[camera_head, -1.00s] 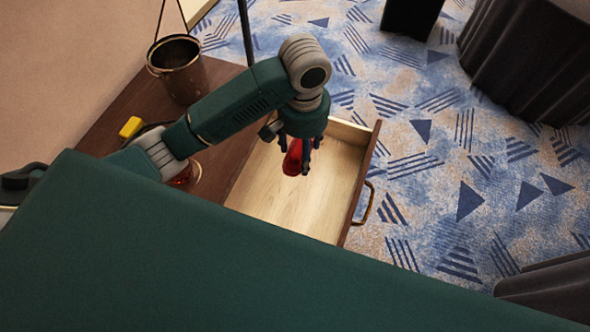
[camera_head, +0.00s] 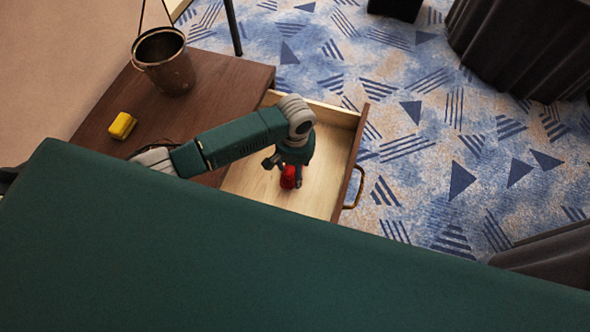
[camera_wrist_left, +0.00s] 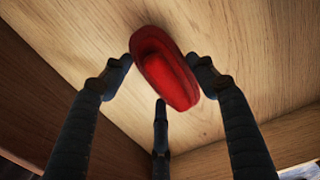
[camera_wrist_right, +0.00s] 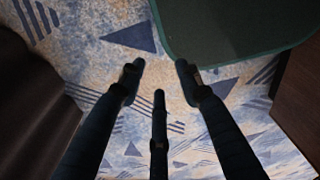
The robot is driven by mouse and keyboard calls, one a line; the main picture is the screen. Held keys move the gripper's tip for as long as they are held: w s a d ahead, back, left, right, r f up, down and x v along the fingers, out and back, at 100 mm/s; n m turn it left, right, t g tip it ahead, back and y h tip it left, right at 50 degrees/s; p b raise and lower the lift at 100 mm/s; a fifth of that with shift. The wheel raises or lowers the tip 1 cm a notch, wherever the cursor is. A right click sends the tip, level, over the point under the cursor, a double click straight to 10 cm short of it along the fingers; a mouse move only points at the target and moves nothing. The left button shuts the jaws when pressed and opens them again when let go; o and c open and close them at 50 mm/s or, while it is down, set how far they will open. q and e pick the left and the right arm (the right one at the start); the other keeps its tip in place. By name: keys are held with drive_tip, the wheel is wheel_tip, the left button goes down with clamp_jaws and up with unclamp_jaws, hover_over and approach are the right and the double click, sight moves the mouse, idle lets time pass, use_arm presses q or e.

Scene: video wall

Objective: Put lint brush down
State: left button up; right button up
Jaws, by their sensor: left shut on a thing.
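The lint brush (camera_head: 289,177) is red and sits between the fingers of my left gripper (camera_head: 287,180), inside the open drawer (camera_head: 312,196). In the left wrist view the red lint brush (camera_wrist_left: 166,70) lies between the left gripper's fingertips (camera_wrist_left: 165,75), over the pale wooden drawer floor (camera_wrist_left: 235,50). I cannot tell if it touches the floor. My right gripper shows only in the right wrist view (camera_wrist_right: 160,80), with its fingers spread and nothing between them, above the carpet.
The drawer comes out of a brown wooden cabinet (camera_head: 225,90). On its top are a metal bucket (camera_head: 165,65) and a yellow object (camera_head: 122,126). The drawer's handle (camera_head: 356,190) faces the patterned carpet (camera_head: 430,140). A dark draped table (camera_head: 520,50) stands at the upper right.

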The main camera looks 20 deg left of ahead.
use_arm(q)
drive_tip(key=shift+f, duration=1)
drive_tip(key=o, duration=1.2)
use_arm(e)
drive_tip(key=shift+s+d, duration=0.1)
drive_tip(key=shift+d, duration=0.5)
use_arm(q)
wheel_tip(320, 180, up, 12)
drive_tip(key=shift+r, duration=0.2)
use_arm(e)
drive_tip(key=shift+a+f, duration=0.25)
drive_tip(key=shift+a, duration=0.05)
drive_tip(key=shift+d, duration=0.15)
